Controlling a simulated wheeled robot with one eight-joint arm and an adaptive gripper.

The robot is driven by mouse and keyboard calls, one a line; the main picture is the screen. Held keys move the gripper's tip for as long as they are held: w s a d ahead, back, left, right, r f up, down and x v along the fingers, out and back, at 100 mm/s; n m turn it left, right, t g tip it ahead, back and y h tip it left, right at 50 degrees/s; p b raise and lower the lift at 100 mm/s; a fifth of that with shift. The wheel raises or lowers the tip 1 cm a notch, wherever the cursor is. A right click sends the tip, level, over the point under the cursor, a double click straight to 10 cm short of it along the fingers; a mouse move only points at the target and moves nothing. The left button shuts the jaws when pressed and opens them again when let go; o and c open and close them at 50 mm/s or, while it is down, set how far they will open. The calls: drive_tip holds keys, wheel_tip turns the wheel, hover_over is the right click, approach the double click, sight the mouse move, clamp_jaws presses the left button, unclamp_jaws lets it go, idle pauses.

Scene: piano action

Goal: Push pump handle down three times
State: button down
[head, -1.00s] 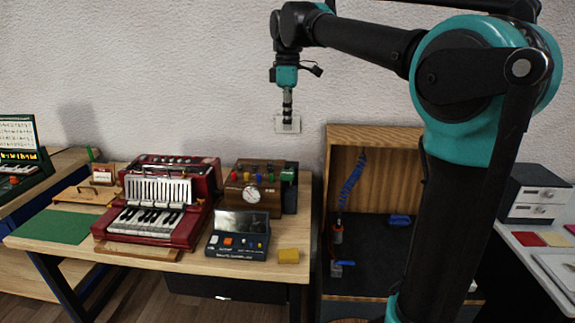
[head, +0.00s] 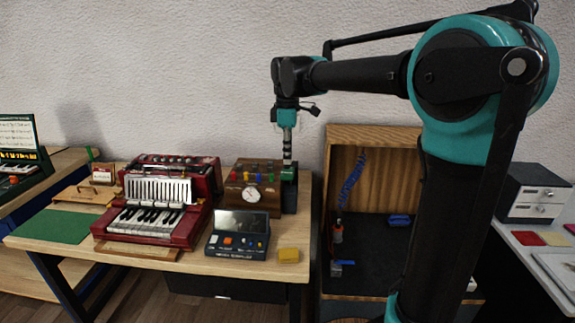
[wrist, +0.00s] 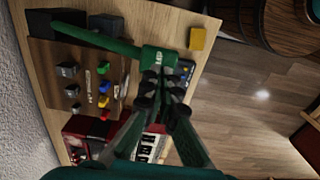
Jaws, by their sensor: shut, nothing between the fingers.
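The green pump handle (wrist: 110,44) is a long lever with a wider labelled end block (wrist: 158,59). In the head view its end (head: 289,175) shows at the right of a brown wooden box with a dial (head: 250,188). My gripper (head: 287,164) points straight down just over that end. In the wrist view my gripper's fingertips (wrist: 160,80) are together, empty, and overlap the edge of the labelled block. I cannot tell whether they touch it. The fingers hide part of the box behind.
A red accordion-like keyboard (head: 150,215) stands to the left on the wooden table. A dark device (head: 238,236) and a yellow block (head: 288,256) lie in front. An open wooden cabinet (head: 375,135) stands close on the right.

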sight(288, 173)
drive_tip(key=shift+f, duration=1.55)
drive_tip(key=s+f+t, duration=0.4)
drive_tip(key=f, duration=0.7)
drive_tip(key=shift+s+t, duration=0.25)
drive_tip(key=shift+t, duration=0.05)
